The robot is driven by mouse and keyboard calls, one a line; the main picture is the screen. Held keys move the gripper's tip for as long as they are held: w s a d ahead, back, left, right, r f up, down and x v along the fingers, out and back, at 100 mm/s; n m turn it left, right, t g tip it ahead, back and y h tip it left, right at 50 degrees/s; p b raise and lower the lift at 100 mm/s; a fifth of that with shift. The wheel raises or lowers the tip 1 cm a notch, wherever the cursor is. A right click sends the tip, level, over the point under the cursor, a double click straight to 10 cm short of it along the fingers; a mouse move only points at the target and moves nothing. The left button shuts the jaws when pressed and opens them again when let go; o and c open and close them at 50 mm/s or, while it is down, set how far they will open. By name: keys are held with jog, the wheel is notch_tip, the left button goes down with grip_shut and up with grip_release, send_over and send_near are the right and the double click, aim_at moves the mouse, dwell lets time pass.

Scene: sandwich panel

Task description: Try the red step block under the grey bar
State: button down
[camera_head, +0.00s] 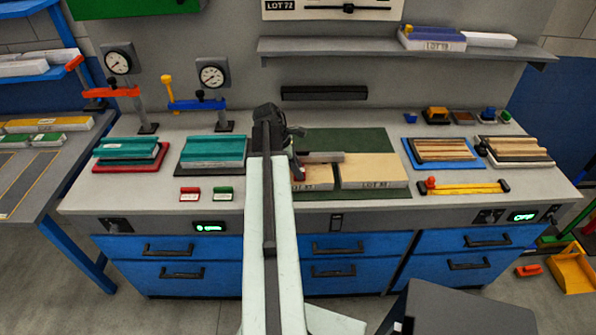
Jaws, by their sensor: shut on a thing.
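My arm reaches over the middle of the workbench, and my gripper (297,165) points down at the left part of the green mat (345,140). The gripper is shut on a small red piece, the red step block (300,177), of which only a little shows. The grey bar (323,157) lies just right of the gripper, spanning toward the gap between two tan panels, a left one (318,183) and a right one (372,170). The block is close to the bar's left end; whether it touches the bar or sits under it I cannot tell. My arm hides the mat's left side.
Left are teal panels (215,148) and clamps, with red (189,194) and green (223,194) blocks in front. Right are wood strips on a blue tray (470,163) and a yellow level-like tool (465,188). A shelf (400,47) overhangs the back.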

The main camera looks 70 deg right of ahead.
jog(key=shift+w+d, duration=0.25)
jog(key=shift+d, duration=0.3)
dwell(1.7)
jog(key=shift+a, duration=0.1)
jog(key=shift+s+a, duration=0.25)
jog(key=shift+a, duration=0.4)
jog(key=shift+s+a, duration=0.25)
jog(key=shift+a, duration=0.4)
jog(key=shift+r, duration=0.1)
notch_tip(320, 180, up, 7)
jog(key=p, duration=0.7)
